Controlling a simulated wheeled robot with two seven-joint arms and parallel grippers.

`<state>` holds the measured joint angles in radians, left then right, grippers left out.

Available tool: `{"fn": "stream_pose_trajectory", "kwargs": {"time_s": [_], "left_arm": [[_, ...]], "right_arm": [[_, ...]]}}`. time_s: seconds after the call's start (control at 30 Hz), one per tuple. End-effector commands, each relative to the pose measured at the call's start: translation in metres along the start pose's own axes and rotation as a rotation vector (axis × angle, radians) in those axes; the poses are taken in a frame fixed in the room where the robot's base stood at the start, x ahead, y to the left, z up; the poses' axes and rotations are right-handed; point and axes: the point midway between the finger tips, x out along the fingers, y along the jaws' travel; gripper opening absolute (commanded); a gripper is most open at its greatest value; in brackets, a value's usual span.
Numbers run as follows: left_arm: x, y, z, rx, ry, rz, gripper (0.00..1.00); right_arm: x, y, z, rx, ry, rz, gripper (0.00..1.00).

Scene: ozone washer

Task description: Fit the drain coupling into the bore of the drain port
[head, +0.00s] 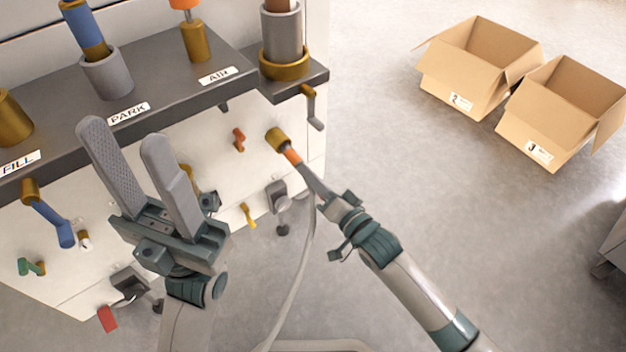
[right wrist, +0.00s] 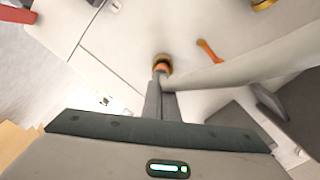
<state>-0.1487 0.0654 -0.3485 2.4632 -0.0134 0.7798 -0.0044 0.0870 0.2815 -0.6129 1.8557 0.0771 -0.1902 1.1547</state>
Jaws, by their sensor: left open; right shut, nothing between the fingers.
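The drain port is most likely the brass ring (head: 276,137) on the white front panel; it also shows in the right wrist view (right wrist: 163,60). An orange piece, probably the drain coupling (head: 291,156), lines up with its mouth; how deep it sits is hidden. A grey hose (head: 297,268) hangs below my right fingers; in the right wrist view the hose (right wrist: 245,66) passes close beside the orange piece. My right gripper (head: 303,171) is shut and empty, its tips right behind the orange piece; contact is unclear. My left gripper (head: 122,135) is open and empty before the panel.
A dark shelf labelled FILL, PARK and AIR (head: 150,85) runs above the panel, with holders standing on it. A crank handle (head: 313,108) juts out at its right end. Small coloured levers (head: 239,140) stick out of the panel. Two open cardboard boxes (head: 478,60) stand on clear floor at right.

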Motion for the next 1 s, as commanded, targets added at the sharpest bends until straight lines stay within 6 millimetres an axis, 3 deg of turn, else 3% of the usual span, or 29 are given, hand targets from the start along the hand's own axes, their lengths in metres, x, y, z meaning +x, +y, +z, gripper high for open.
{"fn": "stream_pose_trajectory", "kwargs": {"time_s": [0.8, 1.0], "left_arm": [[-0.0010, 0.0005, -0.0002, -0.002, -0.010, -0.003, 0.43], [0.0070, 0.0004, -0.0019, -0.001, 0.000, 0.000, 0.43]], "right_arm": [[0.0064, -0.0006, -0.0003, 0.001, 0.001, -0.001, 0.00], [0.0012, -0.0013, -0.0010, 0.001, 0.000, 0.001, 0.00]]}}
